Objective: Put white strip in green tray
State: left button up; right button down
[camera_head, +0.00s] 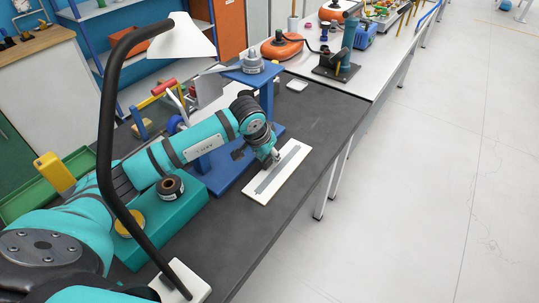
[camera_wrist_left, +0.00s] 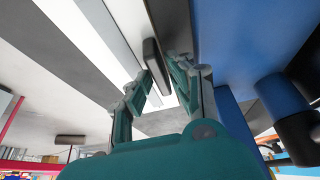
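The white strip (camera_head: 285,181) is a long flat piece with a grey band along its middle. It lies on the dark bench top, and its pale surface crosses the upper left of the left wrist view (camera_wrist_left: 62,14). My left gripper (camera_head: 275,158) is over the strip's far half; I cannot tell whether it touches it. In the wrist view its fingers (camera_wrist_left: 160,84) stand apart, with a small dark rounded piece near the tips. A green tray (camera_head: 30,199) is at the left edge of the head view, partly hidden by my arm. My right gripper is not in view.
A blue stand (camera_head: 235,168) is close beside the gripper. A teal box (camera_head: 185,212) with tape rolls and a black lamp arm (camera_head: 107,130) are nearer. The bench right of the strip is clear.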

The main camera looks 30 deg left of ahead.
pick_arm(q)
jog(key=shift+o, duration=1.2)
